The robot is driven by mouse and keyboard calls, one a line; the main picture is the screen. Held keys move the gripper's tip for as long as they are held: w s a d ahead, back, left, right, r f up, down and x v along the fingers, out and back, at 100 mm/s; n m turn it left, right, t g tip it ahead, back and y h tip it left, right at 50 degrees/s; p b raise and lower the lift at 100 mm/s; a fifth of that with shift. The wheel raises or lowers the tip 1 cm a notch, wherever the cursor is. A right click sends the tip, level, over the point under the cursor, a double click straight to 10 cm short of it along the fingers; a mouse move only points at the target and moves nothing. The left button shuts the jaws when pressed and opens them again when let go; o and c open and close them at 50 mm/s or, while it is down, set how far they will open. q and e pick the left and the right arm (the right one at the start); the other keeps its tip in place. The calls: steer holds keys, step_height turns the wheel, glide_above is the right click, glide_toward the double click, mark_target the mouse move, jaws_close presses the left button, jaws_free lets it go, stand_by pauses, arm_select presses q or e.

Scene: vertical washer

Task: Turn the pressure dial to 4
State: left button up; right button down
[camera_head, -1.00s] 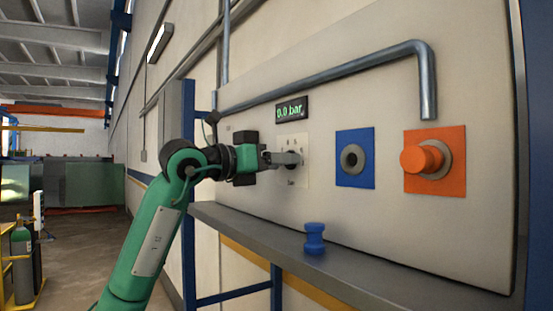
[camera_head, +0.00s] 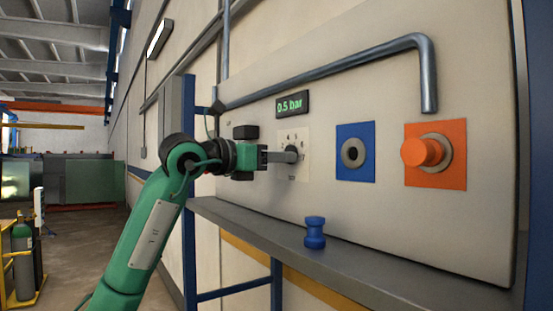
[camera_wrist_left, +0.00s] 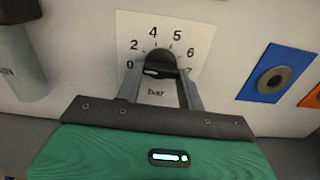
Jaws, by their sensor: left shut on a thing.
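The pressure dial (camera_wrist_left: 160,62) is a dark knob on a white plate (camera_head: 302,167) fixed to the upright panel. In the left wrist view its scale shows 0, 2, 4, 5, 6 and 7 around the knob, with "bar" below. My left gripper (camera_wrist_left: 160,72) is shut on the dial, one finger on each side; in the head view the gripper (camera_head: 290,156) reaches it from the left. The fingers partly hide the dial, and I cannot tell exactly where it points. My right gripper is not in view.
Right of the dial are a blue plate with a round port (camera_head: 354,153) and an orange plate with an orange plug (camera_head: 424,152). A blue spool-shaped piece (camera_head: 314,233) stands on the grey shelf (camera_head: 262,228) below. A bent pipe (camera_head: 340,75) runs above.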

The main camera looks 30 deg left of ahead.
arm_select(q)
steer(key=shift+w+a+r+m, duration=0.1)
steer(key=shift+m, duration=3.15)
steer(key=shift+a+r+m, duration=0.1)
steer(key=shift+m, duration=3.45)
steer(key=o, duration=1)
steer(key=b+v, duration=0.6)
steer(key=v, duration=0.7)
steer(key=shift+s, duration=0.4)
